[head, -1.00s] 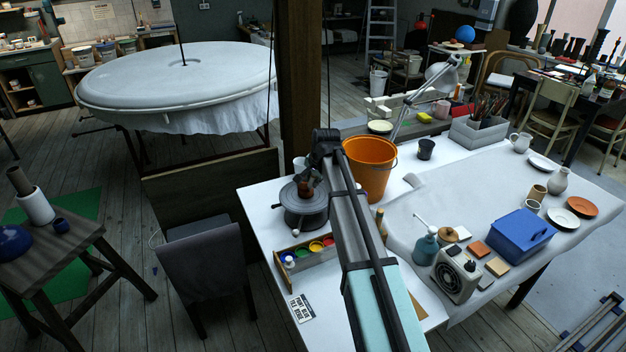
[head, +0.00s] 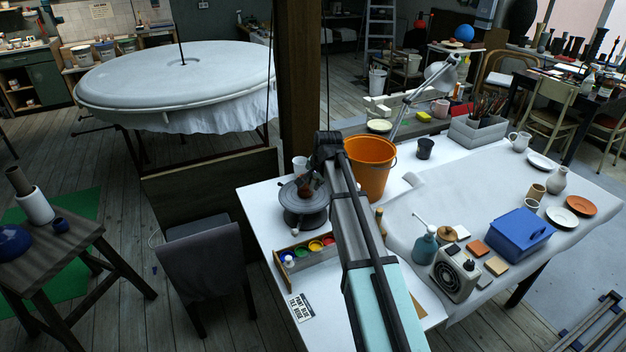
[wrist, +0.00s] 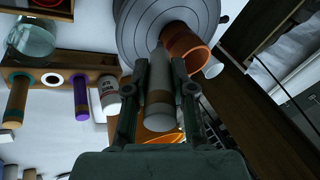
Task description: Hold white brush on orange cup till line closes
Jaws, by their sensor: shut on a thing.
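The orange cup (wrist: 187,45) stands on a round grey wheel (wrist: 135,28) in the wrist view. The brush's narrow end points at the cup's near left side. I cannot tell whether it touches. No painted line can be made out on the cup.
A paint box (head: 305,254) with several coloured pots stands in front of the wheel. An orange bucket (head: 371,168) stands close to the right of my arm. A blue box (head: 520,236) and tiles lie farther right on the white table (head: 448,205).

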